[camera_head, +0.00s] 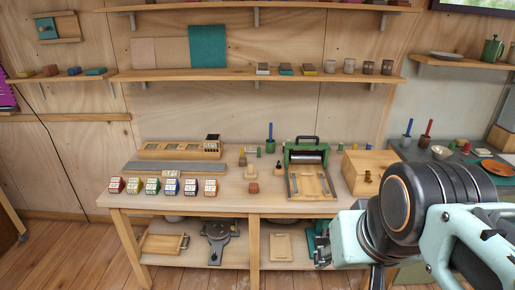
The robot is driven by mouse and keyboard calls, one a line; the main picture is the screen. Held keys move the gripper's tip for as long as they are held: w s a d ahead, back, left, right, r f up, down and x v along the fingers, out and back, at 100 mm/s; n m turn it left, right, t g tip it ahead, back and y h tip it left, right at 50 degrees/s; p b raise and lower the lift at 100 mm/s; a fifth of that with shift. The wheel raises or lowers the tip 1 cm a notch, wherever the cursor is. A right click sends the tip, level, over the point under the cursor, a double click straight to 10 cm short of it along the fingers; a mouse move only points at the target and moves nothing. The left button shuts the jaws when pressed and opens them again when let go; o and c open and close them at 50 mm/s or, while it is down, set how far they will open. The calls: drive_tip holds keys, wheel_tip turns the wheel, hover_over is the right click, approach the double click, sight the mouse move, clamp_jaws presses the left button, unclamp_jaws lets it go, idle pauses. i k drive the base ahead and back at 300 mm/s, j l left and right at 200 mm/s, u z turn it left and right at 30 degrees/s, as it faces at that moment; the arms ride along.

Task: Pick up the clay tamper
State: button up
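A small clay-coloured block (253,187) lies near the front middle of the wooden workbench. It looks like the clay tamper, but it is too small to be certain. A paler small wooden piece (251,172) stands just behind it. My arm reaches in from the lower right, with a dark round joint and pale mint links. Its end (322,250) is at the left of the mint link, to the right of and nearer than the block, and apart from it. The fingers cannot be made out clearly, and no held object shows.
The workbench (230,200) carries several coloured boxes (163,187) at its left front, a green-framed press (308,158) right of the block and a wooden box (365,163) farther right. A slotted rack (180,149) stands at the back.

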sight(250, 173)
drive_tip(key=i+u, duration=0.2)
drive_tip(key=i, duration=0.55)
drive_tip(key=i+l+u, duration=0.25)
drive_tip(key=i, duration=0.5)
